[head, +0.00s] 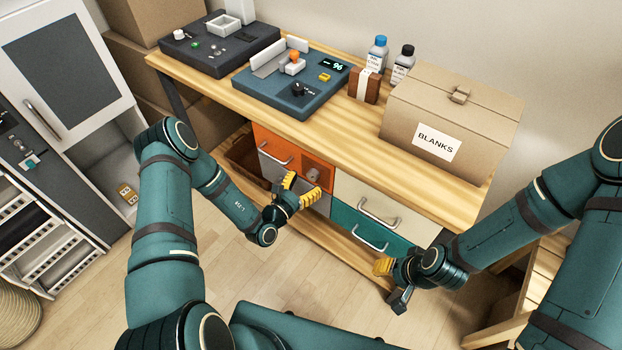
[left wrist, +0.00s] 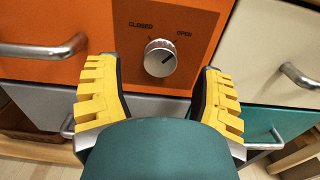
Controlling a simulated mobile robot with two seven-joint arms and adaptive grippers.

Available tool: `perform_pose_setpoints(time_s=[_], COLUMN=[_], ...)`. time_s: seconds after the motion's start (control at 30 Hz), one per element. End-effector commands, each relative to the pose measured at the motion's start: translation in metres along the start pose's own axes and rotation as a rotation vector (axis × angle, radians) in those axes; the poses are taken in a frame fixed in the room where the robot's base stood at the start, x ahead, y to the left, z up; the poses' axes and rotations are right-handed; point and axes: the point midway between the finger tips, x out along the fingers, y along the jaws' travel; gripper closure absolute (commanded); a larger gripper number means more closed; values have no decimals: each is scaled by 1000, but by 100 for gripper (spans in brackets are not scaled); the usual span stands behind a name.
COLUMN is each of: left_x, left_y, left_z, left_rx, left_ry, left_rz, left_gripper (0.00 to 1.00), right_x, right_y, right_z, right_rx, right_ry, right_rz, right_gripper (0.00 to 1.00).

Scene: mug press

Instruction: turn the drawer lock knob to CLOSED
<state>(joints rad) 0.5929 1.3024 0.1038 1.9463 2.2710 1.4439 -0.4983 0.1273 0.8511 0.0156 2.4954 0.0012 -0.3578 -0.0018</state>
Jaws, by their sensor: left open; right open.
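The silver lock knob (left wrist: 160,58) sits on the orange drawer front (left wrist: 60,18), between the printed words CLOSED on the left and OPEN on the right. Its dark pointer line slants up and right, toward OPEN. In the head view the knob (head: 313,175) shows small on the orange drawer (head: 292,148). My left gripper (head: 301,190) is open in front of the drawers. In the left wrist view its yellow fingers (left wrist: 157,82) stand apart, one on each side below the knob, with nothing between them. My right gripper (head: 390,279) is open and empty near the teal drawer (head: 358,232).
A grey drawer (head: 283,174) lies below the orange one, and a cream drawer (head: 375,198) is to the right. Their bar handles stick out. The benchtop holds a BLANKS box (head: 450,115), bottles (head: 378,55) and two dark machines. A white cabinet (head: 75,60) stands left.

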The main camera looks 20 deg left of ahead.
Motion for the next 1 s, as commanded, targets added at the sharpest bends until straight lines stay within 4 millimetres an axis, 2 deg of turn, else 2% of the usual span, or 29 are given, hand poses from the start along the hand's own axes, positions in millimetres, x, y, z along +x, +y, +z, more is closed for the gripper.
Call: perform_pose_setpoints(time_s=[0.1,0.23,0.6,0.67,0.8,1.0], left_x=[16,26,30,30,30,30], left_y=[0,0,0,0,0,0], left_z=[-1,0,0,0,0,0], left_rx=[2,0,-1,-1,-1,-5], left_ry=[-2,-1,0,0,0,0], left_rz=[-1,-1,0,0,0,0], left_gripper=[32,32,30,51,100,100], right_x=[4,6,6,6,6,6], right_y=[2,2,2,2,2,2], right_z=[0,-1,-1,-1,-1,0], right_rx=[0,0,0,0,0,0], right_ry=[2,3,3,3,3,3], right_rz=[0,0,0,0,0,0], right_gripper=[53,53,53,53,53,53])
